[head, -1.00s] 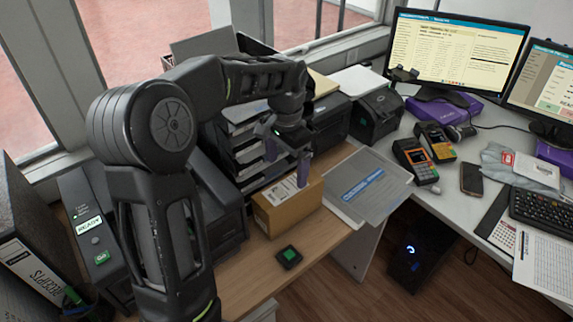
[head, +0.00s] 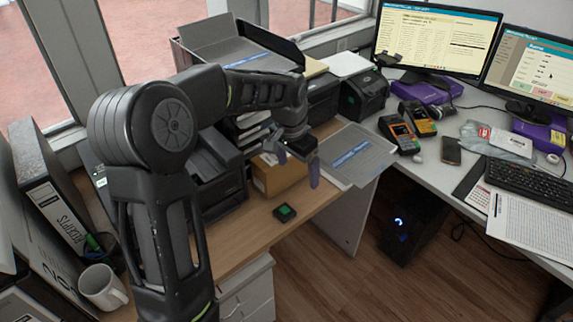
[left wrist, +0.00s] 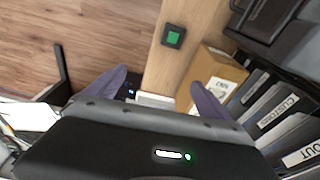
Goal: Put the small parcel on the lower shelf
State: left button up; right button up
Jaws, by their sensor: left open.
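The small parcel is a brown cardboard box (head: 278,178) with a white label, on the wooden counter in front of the tray rack. It also shows in the left wrist view (left wrist: 222,66), right of centre. My left gripper (head: 298,168) is open and empty. In the head view its fingers are over the parcel's right end and just beyond it, hiding part of the box. In the left wrist view the right finger overlaps the parcel's near end, and the left finger is over the floor side. I cannot tell contact. No lower shelf is clearly identifiable. My right gripper is not in view.
A black device with a green square (head: 285,212) lies on the counter in front of the parcel. Labelled trays (left wrist: 285,115) stand beside it. A grey document sheet (head: 352,152) lies right of the gripper. A white mug (head: 102,288) stands at the lower left.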

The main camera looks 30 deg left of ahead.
pick_arm(q)
jog(key=s+d+f+n+t+h, duration=0.2)
jog(key=d+f+n+h, duration=0.1)
jog(key=d+f, duration=1.35)
jog(key=s+d+f+g, duration=0.1)
jog(key=s+d+f, duration=0.2)
jog(key=s, duration=0.4)
jog(key=s+d+f+n+g, duration=0.1)
jog(key=s+d+f, duration=0.2)
jog(key=s+f, duration=0.3)
jog(key=s+d+f+g, duration=0.1)
jog(key=s+d+f, duration=0.2)
jog(key=s, duration=0.6)
notch_tip(320, 180, down, 2)
jog(key=shift+s+d+f+h, duration=0.25)
jog(key=shift+s+h, duration=0.15)
jog(key=shift+c, duration=0.4)
